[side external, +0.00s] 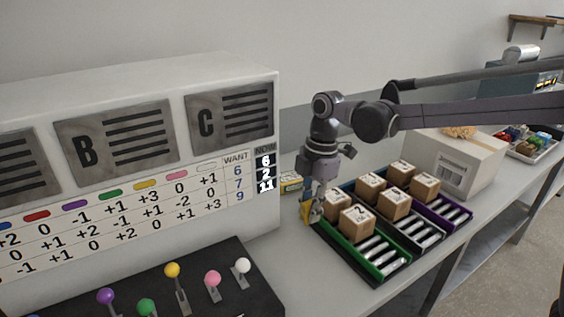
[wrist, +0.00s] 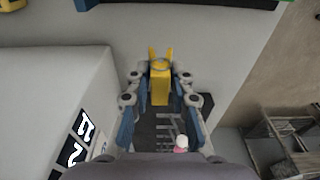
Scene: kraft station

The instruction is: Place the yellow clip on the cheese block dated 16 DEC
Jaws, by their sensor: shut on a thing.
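My gripper (side external: 314,208) points down beside the left end of the crate row. It is shut on the yellow clip (side external: 306,214). In the wrist view the clip (wrist: 160,84) sits between the fingers of my gripper (wrist: 160,74), its two prongs pointing away from the palm. A small yellowish block with a label (side external: 290,183) lies behind my gripper, against the white panel, partly hidden; it may be a cheese block. Its date is too small to read. I cannot make out a 16 DEC date anywhere.
Green (side external: 366,268), black (side external: 423,245) and purple (side external: 461,219) racks with several numbered wooden cubes stand right of my gripper. A white carton (side external: 470,165) is behind them. A white panel (side external: 140,130) and a lever board (side external: 215,300) with colored knobs fill the left.

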